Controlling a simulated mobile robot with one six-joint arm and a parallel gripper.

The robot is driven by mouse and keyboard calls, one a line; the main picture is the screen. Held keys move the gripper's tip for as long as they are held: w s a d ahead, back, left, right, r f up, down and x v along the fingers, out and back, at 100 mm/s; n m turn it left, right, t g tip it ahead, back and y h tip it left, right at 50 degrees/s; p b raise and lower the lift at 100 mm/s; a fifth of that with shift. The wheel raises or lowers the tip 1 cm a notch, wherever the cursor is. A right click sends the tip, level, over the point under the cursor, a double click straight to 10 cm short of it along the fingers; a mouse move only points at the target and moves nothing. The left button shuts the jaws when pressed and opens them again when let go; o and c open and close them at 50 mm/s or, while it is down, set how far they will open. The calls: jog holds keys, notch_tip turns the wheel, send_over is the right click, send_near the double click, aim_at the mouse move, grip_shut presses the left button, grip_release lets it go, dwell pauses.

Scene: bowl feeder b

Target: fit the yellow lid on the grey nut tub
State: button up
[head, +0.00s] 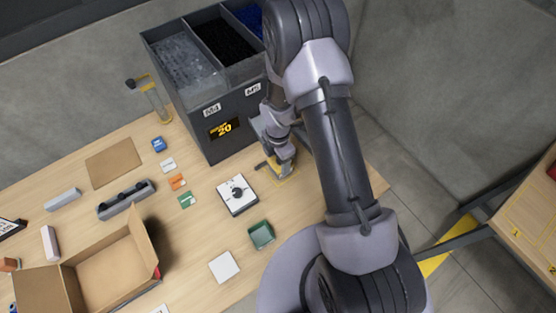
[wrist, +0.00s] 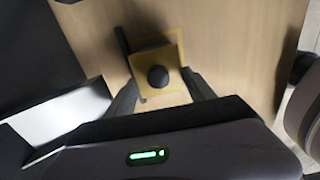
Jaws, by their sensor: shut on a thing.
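My gripper (wrist: 161,82) is low over the table beside the dark bin unit. Its two fingers stand on either side of a square yellow lid (wrist: 177,48) with a round black knob (wrist: 158,76), and they are shut on it. In the head view, part of the yellow lid (head: 279,178) shows under my gripper (head: 278,168). A thin dark bar (wrist: 122,40) shows at the lid's left edge in the wrist view. I cannot make out the grey nut tub for certain; it may be hidden under the lid or my gripper.
The dark bin unit (head: 217,135) stands close behind my gripper. A white square device with a black knob (head: 237,195), a green tray (head: 262,235) and a white pad (head: 224,266) lie nearby. An open cardboard box (head: 110,268) is at lower left. The table's right edge is near.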

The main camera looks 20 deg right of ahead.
jog(key=shift+f, duration=0.1)
jog(key=o, duration=1.1)
